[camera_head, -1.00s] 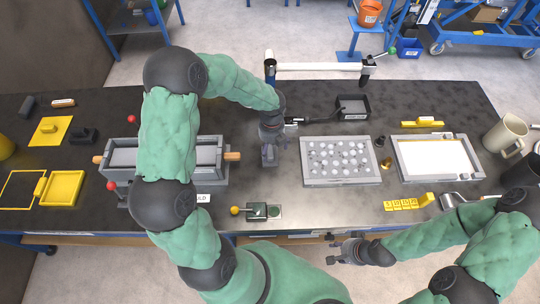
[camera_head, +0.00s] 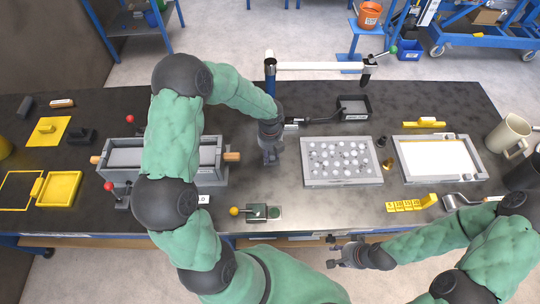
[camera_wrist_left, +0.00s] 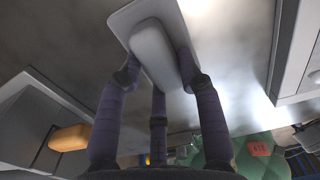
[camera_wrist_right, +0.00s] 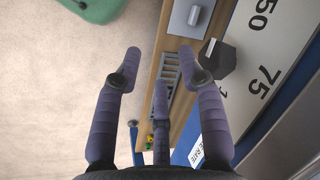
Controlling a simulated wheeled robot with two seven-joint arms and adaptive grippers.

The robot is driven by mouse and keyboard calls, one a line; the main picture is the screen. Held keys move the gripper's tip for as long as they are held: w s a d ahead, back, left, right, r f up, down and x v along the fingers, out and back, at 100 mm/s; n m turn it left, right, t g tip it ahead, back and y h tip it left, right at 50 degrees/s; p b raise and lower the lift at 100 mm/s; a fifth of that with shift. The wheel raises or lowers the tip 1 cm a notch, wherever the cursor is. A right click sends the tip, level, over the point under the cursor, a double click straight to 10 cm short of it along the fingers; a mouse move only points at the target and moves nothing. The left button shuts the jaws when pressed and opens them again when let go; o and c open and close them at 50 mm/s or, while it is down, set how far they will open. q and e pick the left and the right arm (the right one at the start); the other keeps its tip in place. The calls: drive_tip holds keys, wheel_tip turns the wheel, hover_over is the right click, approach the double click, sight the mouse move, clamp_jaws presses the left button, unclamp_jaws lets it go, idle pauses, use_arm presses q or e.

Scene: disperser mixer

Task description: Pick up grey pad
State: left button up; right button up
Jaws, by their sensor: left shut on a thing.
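The grey pad (camera_wrist_left: 122,14) shows in the left wrist view as a flat light-grey plate with a raised rounded grip bar (camera_wrist_left: 155,52) along it. My left gripper (camera_wrist_left: 154,70) is shut on this bar, with its purple-grey fingers on either side. I cannot tell whether the pad touches the table. In the head view my left gripper (camera_head: 270,155) is over the black table between the long grey mould and the perforated tray, and it hides most of the pad. My right gripper (camera_head: 345,252) is open and empty in front of the table edge; its spread fingers (camera_wrist_right: 167,75) show in the right wrist view.
The long grey mould (camera_head: 208,175) with wooden handles stands close left of my left gripper. A grey tray of pale discs (camera_head: 343,182) lies close right. A white-surfaced tray (camera_head: 398,158) lies farther right.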

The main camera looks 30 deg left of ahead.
use_arm(q)
drive_tip(key=shift+s+d+f, duration=0.1)
drive_tip(key=shift+s+f, duration=0.05)
drive_tip(key=shift+s, duration=0.05)
drive_tip(key=shift+w+r+p, duration=0.1)
drive_tip(key=shift+r+p, duration=0.2)
drive_tip(key=shift+r, duration=0.2)
wheel_tip(320, 180, up, 3)
drive_tip(key=shift+w+f+p, duration=0.1)
drive_tip(key=shift+f+p, duration=0.1)
drive_tip(key=shift+p, duration=0.35)
drive_tip(key=shift+s+d+r+p, duration=0.55)
drive_tip(key=shift+s+d+r, duration=0.9)
drive_tip(key=shift+s, duration=0.45)
drive_tip(key=shift+s+d+r+p, duration=0.55)
drive_tip(key=shift+s+d+r, duration=0.65)
drive_tip(key=shift+s+r, duration=0.65)
drive_tip(key=shift+s+d+r+p, duration=0.55)
drive_tip(key=shift+s+d+r, duration=0.8)
drive_tip(key=shift+s, duration=0.65)
